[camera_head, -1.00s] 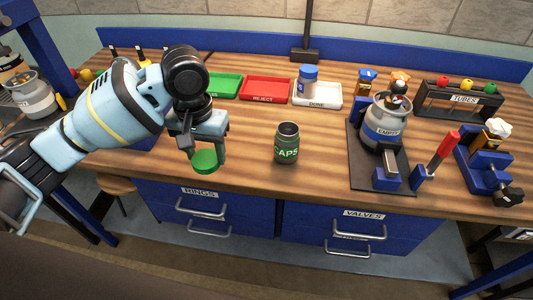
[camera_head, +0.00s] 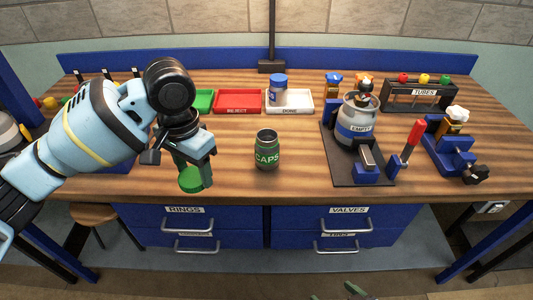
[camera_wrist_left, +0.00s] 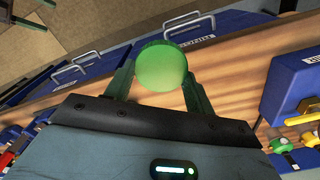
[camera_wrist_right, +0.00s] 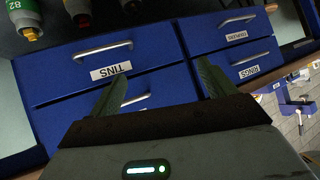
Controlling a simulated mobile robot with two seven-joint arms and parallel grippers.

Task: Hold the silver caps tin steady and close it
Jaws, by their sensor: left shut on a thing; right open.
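The caps tin (camera_head: 266,150) stands upright on the wooden bench, dark grey-green with a green CAPS label. Its top is open. My left gripper (camera_head: 190,176) is shut on a round green lid (camera_head: 191,181), to the left of the tin and apart from it. The lid also shows between the fingers in the left wrist view (camera_wrist_left: 161,66). My right gripper (camera_wrist_right: 160,88) is open and empty, in front of the drawers in the right wrist view. Only its fingertips (camera_head: 345,291) show at the bottom edge of the head view.
A green tray (camera_head: 203,101), a red REJECT tray (camera_head: 238,102) and a white DONE tray (camera_head: 302,102) with a blue-lidded jar (camera_head: 278,90) stand behind. An EMPTY gas canister (camera_head: 356,112) on a dark mat is right of the tin. The bench around the tin is clear.

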